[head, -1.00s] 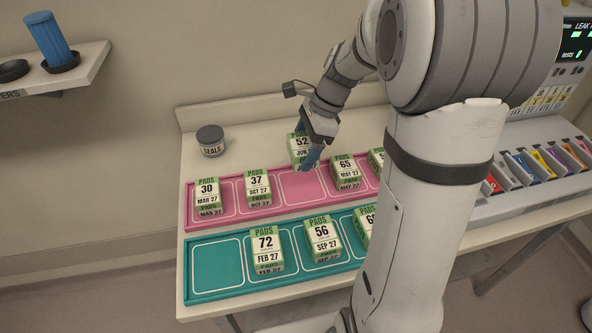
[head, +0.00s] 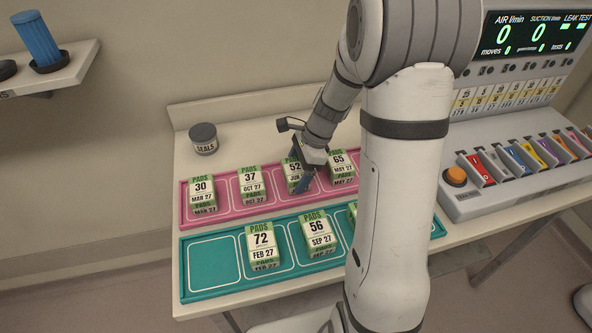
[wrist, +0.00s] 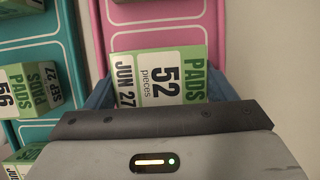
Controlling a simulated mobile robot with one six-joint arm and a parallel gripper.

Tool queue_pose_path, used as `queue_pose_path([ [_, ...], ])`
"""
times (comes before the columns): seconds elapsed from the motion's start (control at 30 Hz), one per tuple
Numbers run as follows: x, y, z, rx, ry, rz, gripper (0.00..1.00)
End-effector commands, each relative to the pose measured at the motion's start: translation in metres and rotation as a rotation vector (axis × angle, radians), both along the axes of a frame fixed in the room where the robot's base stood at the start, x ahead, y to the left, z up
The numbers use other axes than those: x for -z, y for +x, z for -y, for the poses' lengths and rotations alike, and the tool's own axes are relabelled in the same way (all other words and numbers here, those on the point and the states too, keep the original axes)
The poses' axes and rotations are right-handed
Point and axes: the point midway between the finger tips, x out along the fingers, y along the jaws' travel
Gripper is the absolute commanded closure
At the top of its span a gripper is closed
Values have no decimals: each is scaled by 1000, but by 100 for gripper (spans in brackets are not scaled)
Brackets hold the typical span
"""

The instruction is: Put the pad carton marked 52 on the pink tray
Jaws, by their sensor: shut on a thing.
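The pad carton marked 52 (head: 294,172) is white and green, dated JUN 27. In the head view it stands in or just over the third compartment of the pink tray (head: 227,191), between the cartons marked 37 and 65. My gripper (head: 306,184) is shut on this carton, its blue fingers on both sides. In the wrist view the 52 label (wrist: 165,78) faces the camera, with the pink tray (wrist: 160,12) beyond it. The gripper partly hides the carton's right side and base, so I cannot tell if it touches the tray floor.
Carton 37 (head: 250,186) and carton 65 (head: 341,168) stand close on either side; carton 30 (head: 202,194) is farther left. The teal tray (head: 212,265) in front holds cartons 72 (head: 262,246) and 56 (head: 317,233). A seals jar (head: 203,139) stands behind.

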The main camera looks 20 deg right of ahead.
Motion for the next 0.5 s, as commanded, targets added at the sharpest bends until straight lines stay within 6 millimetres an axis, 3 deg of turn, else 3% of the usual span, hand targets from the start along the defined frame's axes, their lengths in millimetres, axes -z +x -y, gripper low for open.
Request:
queue_pose_path([
  [0.07,3,0,0,0,0,0,51],
  [0.1,3,0,0,0,0,0,21],
  [0.33,2,0,0,-1,0,-1,3],
  [0.5,2,0,-1,-1,0,-1,1],
])
